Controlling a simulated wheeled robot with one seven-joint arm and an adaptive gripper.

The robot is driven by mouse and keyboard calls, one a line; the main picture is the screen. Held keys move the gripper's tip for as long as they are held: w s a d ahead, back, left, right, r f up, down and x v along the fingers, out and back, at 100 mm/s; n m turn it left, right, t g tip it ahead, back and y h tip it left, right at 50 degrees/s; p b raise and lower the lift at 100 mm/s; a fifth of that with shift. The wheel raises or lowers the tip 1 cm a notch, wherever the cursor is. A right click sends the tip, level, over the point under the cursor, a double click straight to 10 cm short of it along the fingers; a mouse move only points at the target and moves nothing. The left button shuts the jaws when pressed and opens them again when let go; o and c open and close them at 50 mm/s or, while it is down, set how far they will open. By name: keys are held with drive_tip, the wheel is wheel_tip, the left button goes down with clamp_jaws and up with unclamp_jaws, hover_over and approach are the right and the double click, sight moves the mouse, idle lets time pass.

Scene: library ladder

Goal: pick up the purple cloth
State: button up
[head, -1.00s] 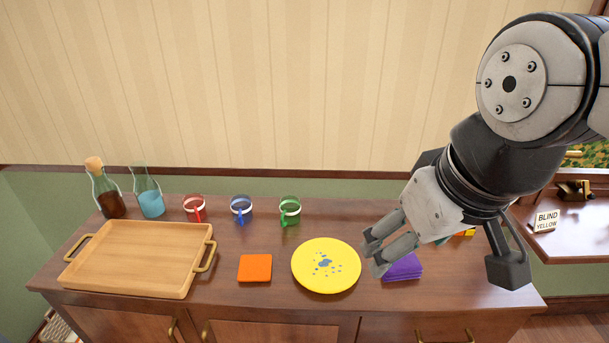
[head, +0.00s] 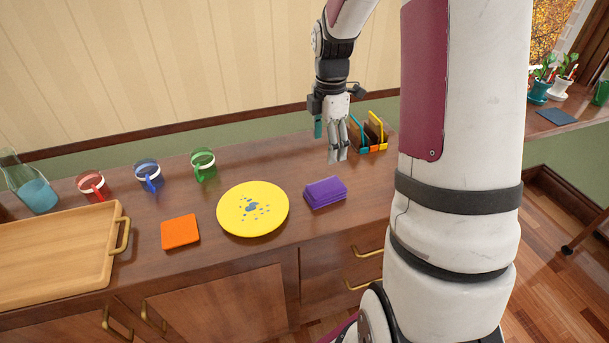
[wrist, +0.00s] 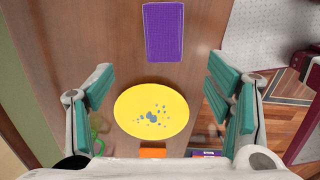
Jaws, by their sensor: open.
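The purple cloth (head: 325,192) lies folded in a flat stack on the wooden cabinet top, right of the yellow plate. It also shows in the wrist view (wrist: 164,32), at the top middle, ahead of my fingers. My gripper (head: 338,152) hangs pointing down, above and behind the cloth in the head view, apart from it. In the wrist view my gripper (wrist: 166,100) has its two teal-padded fingers spread wide with nothing held between them.
A yellow plate (head: 252,209) with blue spots lies left of the cloth, then an orange cloth (head: 180,232) and a wooden tray (head: 118,215). Red, blue and green mugs (head: 204,164) stand behind. A colourful organizer (head: 372,135) stands behind the cloth, near my gripper.

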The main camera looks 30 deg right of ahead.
hover_over(325, 186)
drive_tip(key=f, duration=0.9)
drive_tip(key=shift+w+d+f, duration=0.2)
drive_tip(key=shift+w+d, duration=0.05)
drive_tip(key=shift+d, duration=0.1)
drive_tip(key=f, duration=0.4)
drive_tip(key=shift+s+a+f, duration=0.25)
drive_tip(key=shift+s+a, duration=0.1)
drive_tip(key=shift+f, duration=0.45)
drive_tip(key=c, duration=1.2)
